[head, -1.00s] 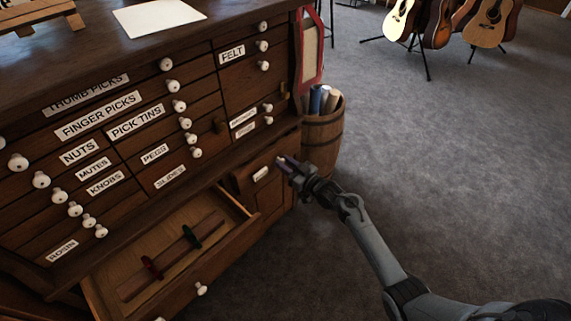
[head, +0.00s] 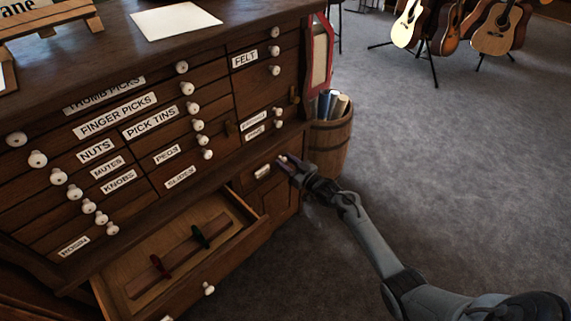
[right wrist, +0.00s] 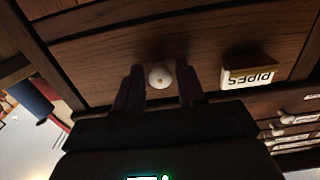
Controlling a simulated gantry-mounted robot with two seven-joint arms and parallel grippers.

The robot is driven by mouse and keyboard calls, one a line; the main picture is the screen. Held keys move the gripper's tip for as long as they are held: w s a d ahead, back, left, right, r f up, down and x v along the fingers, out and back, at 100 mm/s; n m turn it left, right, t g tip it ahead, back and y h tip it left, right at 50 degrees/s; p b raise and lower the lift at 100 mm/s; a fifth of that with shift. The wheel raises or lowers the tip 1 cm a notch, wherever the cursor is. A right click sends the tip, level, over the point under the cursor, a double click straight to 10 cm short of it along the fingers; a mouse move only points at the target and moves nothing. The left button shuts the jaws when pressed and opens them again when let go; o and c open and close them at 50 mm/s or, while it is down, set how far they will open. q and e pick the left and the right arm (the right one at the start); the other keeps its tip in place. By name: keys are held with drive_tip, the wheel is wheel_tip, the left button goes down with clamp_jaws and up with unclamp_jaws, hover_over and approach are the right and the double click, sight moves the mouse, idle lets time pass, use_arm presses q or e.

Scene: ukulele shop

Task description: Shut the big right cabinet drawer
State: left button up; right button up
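The right drawer (head: 263,171) is in the cabinet's lower right, under the small drawers, with a pale label. It looks almost flush with the cabinet face; any small gap is too fine to tell. In the right wrist view its label (right wrist: 250,77) reads PIPES, upside down, and its white round knob (right wrist: 160,76) shows. My right gripper (head: 288,160) is at this drawer's front. Its two dark fingers (right wrist: 159,72) are apart, one on each side of the knob, with visible gaps. My left gripper is not in view.
A lower drawer (head: 185,295) left of it stands open, with a divider and two small items inside. A wooden barrel (head: 332,146) with rolls stands beside the cabinet's right side. Guitars (head: 497,27) stand at the back right. The carpet (head: 460,150) on the right is clear.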

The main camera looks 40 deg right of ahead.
drive_tip(key=shift+o, duration=1.1)
drive_tip(key=shift+w+r, duration=0.1)
drive_tip(key=shift+w, duration=0.1)
drive_tip(key=shift+s, duration=0.1)
drive_tip(key=shift+s, duration=0.15)
drive_tip(key=shift+s+r+p, duration=0.1)
drive_tip(key=shift+s+p, duration=0.5)
drive_tip(key=shift+s, duration=0.05)
drive_tip(key=s+p, duration=0.4)
drive_tip(key=s, duration=0.5)
drive_tip(key=shift+d, duration=0.25)
